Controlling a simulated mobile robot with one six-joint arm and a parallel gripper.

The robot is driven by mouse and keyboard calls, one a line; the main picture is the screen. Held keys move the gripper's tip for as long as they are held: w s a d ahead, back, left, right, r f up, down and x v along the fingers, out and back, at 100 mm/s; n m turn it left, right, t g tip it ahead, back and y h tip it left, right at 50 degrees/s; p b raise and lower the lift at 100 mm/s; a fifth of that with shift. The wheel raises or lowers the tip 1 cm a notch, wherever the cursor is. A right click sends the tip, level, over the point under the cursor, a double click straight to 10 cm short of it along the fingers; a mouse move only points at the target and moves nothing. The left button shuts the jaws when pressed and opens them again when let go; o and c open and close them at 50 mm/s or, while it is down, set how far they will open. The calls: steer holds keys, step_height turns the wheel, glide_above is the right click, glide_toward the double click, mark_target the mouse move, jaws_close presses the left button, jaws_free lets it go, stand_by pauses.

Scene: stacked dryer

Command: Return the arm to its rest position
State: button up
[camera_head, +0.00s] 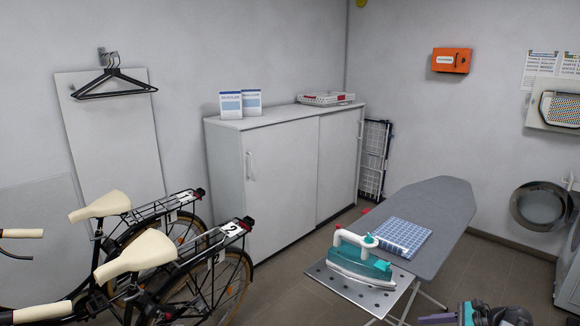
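I cannot make out my gripper in this view, so its opening and anything in it are hidden from me. A dark grey piece with purple and teal parts (490,314) is cut off by the bottom edge, right of centre. I cannot tell whether it belongs to my arm. At the right edge, a front-loading machine has its round door (540,206) swung open.
An ironing board (440,207) stands at centre right, with a teal iron (360,259) on its metal end plate and a folded checked cloth (401,236). Bicycles (150,251) fill the lower left. A white cabinet (284,175) stands behind. Some floor (290,275) between them is clear.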

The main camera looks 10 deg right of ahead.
steer(key=s+a+f+n+g+h, duration=0.1)
steer(key=a+f+n+g, duration=0.35)
steer(key=a+f, duration=0.75)
steer(key=s+a+f+n+g, duration=0.2)
steer(key=a+f+n+g, duration=0.3)
steer(key=a+f, duration=0.7)
steer(key=s+a+f+n+g+h, duration=0.2)
steer(key=s+a+f+n+h, duration=0.1)
steer(key=s+a+n, duration=0.5)
steer(key=s+a+f+n+g+h, duration=0.2)
steer(key=s+a+f+n+h, duration=0.2)
steer(key=s, duration=0.7)
steer(key=a+f+n, duration=0.2)
steer(key=a+n, duration=0.2)
steer(key=shift+s+f, duration=0.2)
